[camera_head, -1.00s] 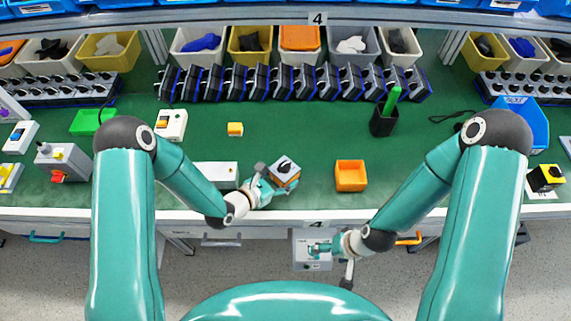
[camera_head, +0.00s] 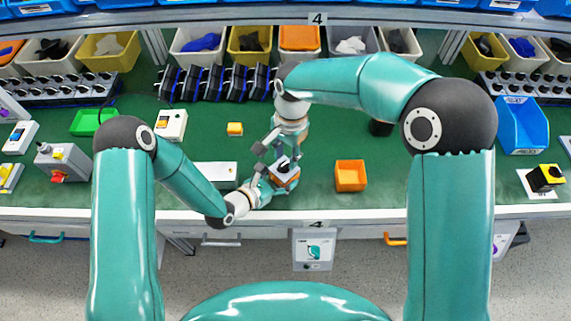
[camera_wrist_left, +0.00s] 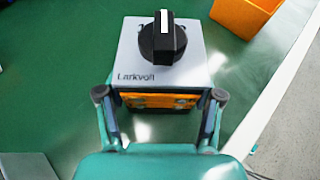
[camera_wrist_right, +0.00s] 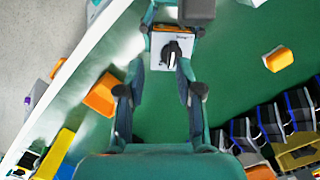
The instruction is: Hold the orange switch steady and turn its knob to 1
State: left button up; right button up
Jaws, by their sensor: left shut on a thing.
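The orange switch (camera_head: 285,178) has a grey-white top face and a black knob (camera_wrist_left: 162,38) with a white mark, which points away in the left wrist view. The print on its face reads Larkvolt. My left gripper (camera_wrist_left: 160,105) is shut on the switch's orange body, one finger on each side. My right gripper (camera_head: 272,148) is above and behind the switch in the head view. In the right wrist view its fingers (camera_wrist_right: 160,93) are spread apart, with the switch (camera_wrist_right: 172,50) and its knob seen beyond them; nothing is between the fingertips.
An orange bin (camera_head: 350,176) stands right of the switch on the green table. A white box (camera_head: 214,174) lies to the left, and a small orange block (camera_head: 235,129) farther back. A row of black-blue devices (camera_head: 215,83) stands behind. The table's front edge is close.

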aim_at(284, 164)
jog(key=shift+m+t+h, duration=0.3)
jog(key=shift+m+t, duration=0.1)
jog(key=shift+m, duration=0.2)
jog(key=shift+w+a+f, duration=0.1)
jog(key=shift+w+f, duration=0.25)
jog(key=shift+f, duration=0.6)
jog(key=shift+w+a+f, duration=0.1)
jog(key=shift+w+f, duration=0.3)
jog(key=shift+f, duration=0.6)
jog(key=shift+w+a+f, duration=0.1)
jog(key=shift+w+f, duration=0.25)
jog(key=shift+f, duration=0.6)
grip_shut()
